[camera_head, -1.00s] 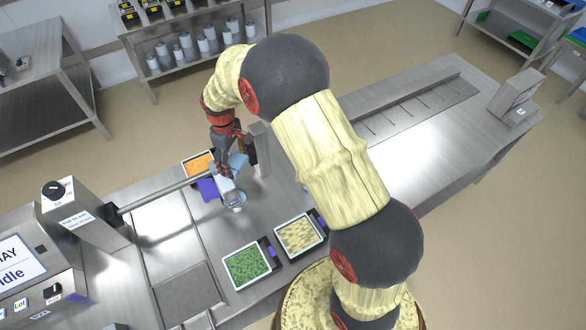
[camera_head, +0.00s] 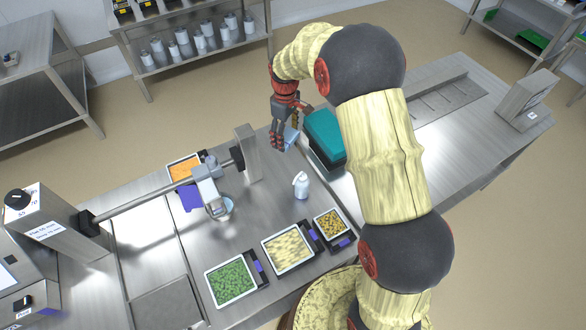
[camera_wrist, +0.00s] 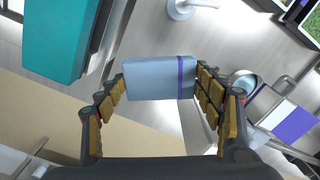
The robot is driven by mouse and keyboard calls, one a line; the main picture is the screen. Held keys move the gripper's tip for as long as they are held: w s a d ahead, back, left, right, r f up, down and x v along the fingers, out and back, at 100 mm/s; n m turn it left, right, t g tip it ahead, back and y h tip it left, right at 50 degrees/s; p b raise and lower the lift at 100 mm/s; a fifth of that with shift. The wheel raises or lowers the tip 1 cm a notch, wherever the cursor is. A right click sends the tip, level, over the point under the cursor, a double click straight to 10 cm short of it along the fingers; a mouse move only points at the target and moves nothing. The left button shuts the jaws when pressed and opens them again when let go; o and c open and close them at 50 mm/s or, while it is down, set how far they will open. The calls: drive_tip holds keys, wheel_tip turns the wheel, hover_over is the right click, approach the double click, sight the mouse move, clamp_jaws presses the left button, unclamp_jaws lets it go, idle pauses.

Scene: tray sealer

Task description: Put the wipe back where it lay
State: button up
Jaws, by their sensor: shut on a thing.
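The wipe (camera_wrist: 150,78) is a light blue folded pad with a purple stripe. In the wrist view it sits between the finger pads of my gripper (camera_wrist: 162,84), which is shut on it. In the head view my gripper (camera_head: 285,136) is above the far side of the steel table, just left of the teal box, with a small pale blue part of the wipe (camera_head: 291,136) showing. The fingers hide the rest there. I cannot tell the exact gap between the wipe and the table.
A teal box (camera_head: 326,137) stands right of my gripper; it also shows in the wrist view (camera_wrist: 62,38). A white spray bottle (camera_head: 301,187) stands nearer. A horizontal bar (camera_head: 140,203) with a post lies left. Food trays (camera_head: 232,302) line the near side. Table between is clear.

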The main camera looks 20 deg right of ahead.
drive_tip(key=n, duration=0.1)
drive_tip(key=w+n, duration=0.1)
drive_tip(key=n, duration=0.1)
drive_tip(key=shift+f, duration=0.4)
wheel_tip(320, 180, down, 4)
drive_tip(key=w+n+b, duration=0.1)
drive_tip(key=n+b, duration=0.1)
drive_tip(key=n, duration=0.3)
drive_tip(key=n+b, duration=0.4)
approach(286, 170)
wheel_tip(286, 170, down, 6)
drive_tip(key=shift+s+f+b, duration=0.1)
drive_tip(key=shift+f+b, duration=0.05)
drive_tip(key=shift+b, duration=0.8)
drive_tip(key=o, duration=1.1)
drive_tip(key=shift+f, duration=0.15)
